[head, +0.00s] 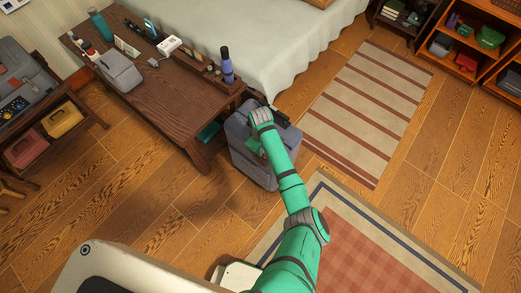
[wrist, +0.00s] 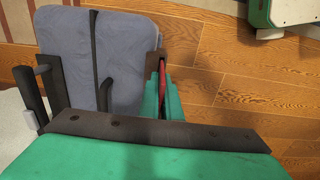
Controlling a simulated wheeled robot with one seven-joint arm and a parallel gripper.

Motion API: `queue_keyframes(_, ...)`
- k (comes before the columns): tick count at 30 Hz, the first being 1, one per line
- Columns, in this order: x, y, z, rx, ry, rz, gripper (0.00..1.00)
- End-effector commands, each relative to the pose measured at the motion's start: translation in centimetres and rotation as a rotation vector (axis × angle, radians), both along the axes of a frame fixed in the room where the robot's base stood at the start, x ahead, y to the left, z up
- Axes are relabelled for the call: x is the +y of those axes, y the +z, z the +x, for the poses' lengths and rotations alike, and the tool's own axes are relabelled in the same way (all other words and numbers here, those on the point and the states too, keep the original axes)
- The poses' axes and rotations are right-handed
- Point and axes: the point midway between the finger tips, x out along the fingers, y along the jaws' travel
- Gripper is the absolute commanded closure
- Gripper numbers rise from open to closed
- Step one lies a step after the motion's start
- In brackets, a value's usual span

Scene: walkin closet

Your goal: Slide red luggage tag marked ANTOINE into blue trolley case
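The blue-grey trolley case (head: 238,132) stands on the wood floor at the right end of the low table in the head view. Its blue-grey face with a dark strap and dark handle parts fills the upper left of the wrist view (wrist: 135,50). My gripper (wrist: 161,82) is beside the case's right edge in the wrist view. Its green fingers are closed around a thin red strip, the luggage tag (wrist: 163,84), seen edge-on. The ANTOINE marking is hidden. In the head view my arm covers part of the case. I cannot tell whether tag and case touch.
The low dark table (head: 165,95) beside the case holds a grey box, bottles and small items. A bed (head: 265,40) stands behind. A striped rug (head: 365,110) lies right and a bordered rug (head: 400,235) in front. Open wood floor lies left of the case.

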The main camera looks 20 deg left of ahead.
Motion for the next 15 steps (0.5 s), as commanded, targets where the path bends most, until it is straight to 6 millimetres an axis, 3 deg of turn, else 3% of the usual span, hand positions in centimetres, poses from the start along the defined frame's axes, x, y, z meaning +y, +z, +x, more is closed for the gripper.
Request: queue_keyframes(15, 0.01, -0.52, 0.01, 0.0, 0.0, 0.0, 1.0)
